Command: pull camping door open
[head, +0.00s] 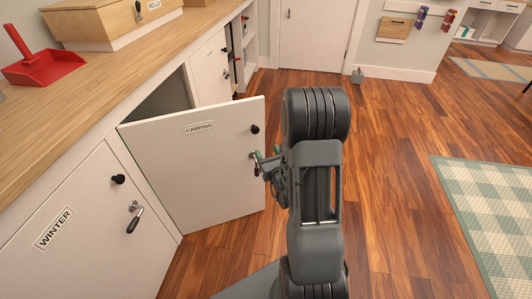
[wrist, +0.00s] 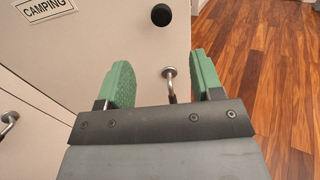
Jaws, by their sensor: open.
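The white camping door (head: 195,165), labelled CAMPING, stands swung out from the cabinet, with a dark gap of the interior (head: 165,102) showing behind it. It also fills the left of the wrist view (wrist: 105,35). It has a black round knob (head: 254,129) and below that a metal lever handle (wrist: 168,74). My gripper (head: 258,162) is at the handle near the door's free edge. In the wrist view its green fingers (wrist: 160,80) are apart, with the handle between them. The handle's lower part is hidden by my gripper, and I see no finger touching it.
The winter door (head: 75,225) is shut at the lower left. A wooden counter (head: 110,70) above holds a red dustpan (head: 45,68) and a wooden box (head: 105,22). Open wood floor (head: 390,150) lies to the right, with a checked rug (head: 490,210) beyond.

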